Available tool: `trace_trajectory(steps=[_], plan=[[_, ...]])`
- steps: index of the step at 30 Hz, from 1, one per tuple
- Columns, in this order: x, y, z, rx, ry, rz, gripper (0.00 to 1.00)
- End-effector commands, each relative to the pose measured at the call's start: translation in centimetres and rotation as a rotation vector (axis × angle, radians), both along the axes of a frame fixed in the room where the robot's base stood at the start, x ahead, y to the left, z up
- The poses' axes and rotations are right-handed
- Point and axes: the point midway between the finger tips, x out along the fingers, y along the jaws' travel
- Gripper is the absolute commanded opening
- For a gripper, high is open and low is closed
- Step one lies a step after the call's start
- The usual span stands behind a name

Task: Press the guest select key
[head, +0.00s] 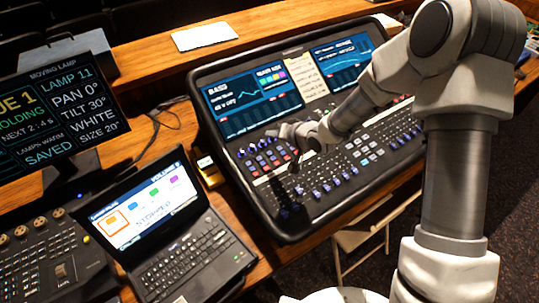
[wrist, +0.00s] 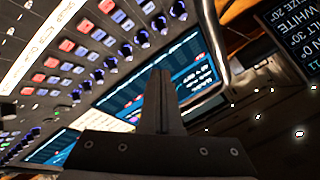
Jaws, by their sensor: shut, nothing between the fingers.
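The mixing desk (head: 218,143) stands on the wooden bench, with rows of small coloured keys, knobs and faders below two lit screens. The left screen (head: 252,98) reads "BASS". Red and white keys (wrist: 67,45) run along blue-lit knobs (wrist: 126,50) there. Key labels are too small to read, so I cannot tell which is the guest select key.
A laptop (head: 190,255) stands left of the desk, with a lighting console (head: 48,262) and a monitor (head: 60,105) farther left. A white sheet (head: 204,36) lies on the back ledge. A folding chair (head: 362,234) stands in front of the desk.

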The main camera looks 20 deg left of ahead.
Motion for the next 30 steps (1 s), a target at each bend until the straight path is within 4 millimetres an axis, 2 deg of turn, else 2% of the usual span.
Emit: trace_trajectory(steps=[1,12,17,30], plan=[[0.0,0.1,-1.2,0.0,0.0,0.002,0.0],[0.4,0.4,-6.2,0.0,0.0,0.0,0.0],[0.5,0.5,-6.9,0.0,-0.001,-0.001,0.0],[0.5,0.5,-6.8,0.0,0.0,0.0,0.0]])
